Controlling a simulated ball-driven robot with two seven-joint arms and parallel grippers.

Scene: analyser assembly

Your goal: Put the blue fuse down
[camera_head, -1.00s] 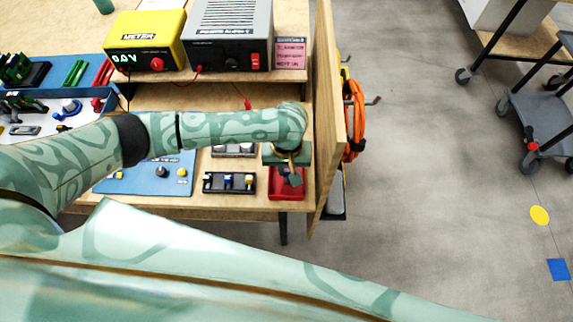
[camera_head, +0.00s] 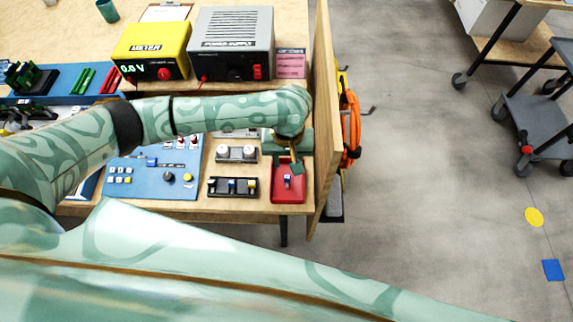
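A small blue fuse (camera_head: 287,182) with a pale end is at the red tray (camera_head: 290,195), on the right end of the wooden bench. My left gripper (camera_head: 297,168) is just above and right of the fuse, over the back part of the tray. A small gap seems to show between fingertip and fuse. The fingers overlap from this angle, so their opening is hidden. My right gripper is out of view.
A blue panel (camera_head: 148,186) lies further left. An upright wooden board (camera_head: 323,130) closes the bench's right side.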

